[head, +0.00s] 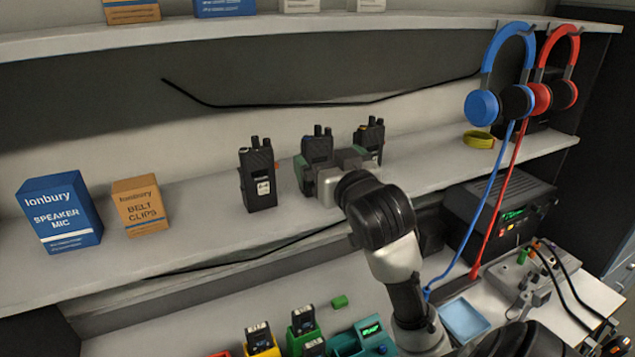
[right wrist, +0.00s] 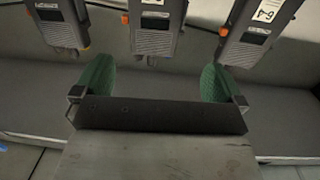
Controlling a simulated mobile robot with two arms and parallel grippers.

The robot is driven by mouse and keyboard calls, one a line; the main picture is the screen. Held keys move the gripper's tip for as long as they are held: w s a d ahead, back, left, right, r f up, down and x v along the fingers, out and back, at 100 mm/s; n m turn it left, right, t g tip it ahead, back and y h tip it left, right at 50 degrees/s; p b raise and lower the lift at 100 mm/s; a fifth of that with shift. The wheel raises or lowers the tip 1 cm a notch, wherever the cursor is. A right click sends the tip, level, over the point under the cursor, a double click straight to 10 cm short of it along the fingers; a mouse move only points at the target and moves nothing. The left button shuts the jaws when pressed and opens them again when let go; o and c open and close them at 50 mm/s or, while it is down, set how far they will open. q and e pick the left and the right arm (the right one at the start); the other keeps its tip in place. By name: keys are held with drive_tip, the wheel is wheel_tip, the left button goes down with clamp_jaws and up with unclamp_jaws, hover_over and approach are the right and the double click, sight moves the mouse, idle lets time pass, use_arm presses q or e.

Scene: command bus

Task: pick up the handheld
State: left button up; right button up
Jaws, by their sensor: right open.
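Three black handhelds with twin stubs on top stand upright on the middle shelf (head: 205,205): a left one (head: 258,178) with a white label, a middle one (head: 317,147) and a right one (head: 370,138). My right gripper (head: 332,160) is open in front of the middle one and hides its lower part. In the right wrist view, the green finger pads (right wrist: 155,82) are spread apart and empty. The middle handheld (right wrist: 157,28) lies beyond them, roughly centred, with the other handhelds on either side. My left gripper is not in view.
A blue box (head: 60,213) and an orange box (head: 140,205) stand left on the shelf. Blue headphones (head: 482,105) and red headphones (head: 562,95) hang at right, with cords dangling. Small devices in a yellow holder (head: 262,342) and a green holder (head: 303,330) are below.

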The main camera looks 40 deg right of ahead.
sight(318, 145)
drive_tip(key=shift+w+d+r, duration=0.15)
drive_tip(key=shift+w+d, duration=0.05)
drive_tip(key=shift+w, duration=0.5)
drive_tip(key=shift+w+d, duration=0.1)
drive_tip(key=shift+w, duration=0.2)
drive_tip(key=shift+w+d+p, duration=0.1)
drive_tip(key=shift+w+p, duration=0.15)
drive_tip(key=shift+p, duration=0.05)
drive_tip(key=shift+w+d+p, duration=0.25)
drive_tip(key=shift+w+p, duration=0.05)
drive_tip(key=p+x, duration=0.1)
drive_tip(key=x, duration=0.2)
drive_tip(key=shift+d+p, duration=0.2)
drive_tip(key=shift+p, duration=0.2)
drive_tip(key=shift+w+d, duration=0.15)
drive_tip(key=shift+w, duration=0.4)
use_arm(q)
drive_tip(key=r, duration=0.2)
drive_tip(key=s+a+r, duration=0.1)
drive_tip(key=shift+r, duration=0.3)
use_arm(e)
drive_tip(key=shift+s, duration=0.1)
drive_tip(key=c, duration=1.4)
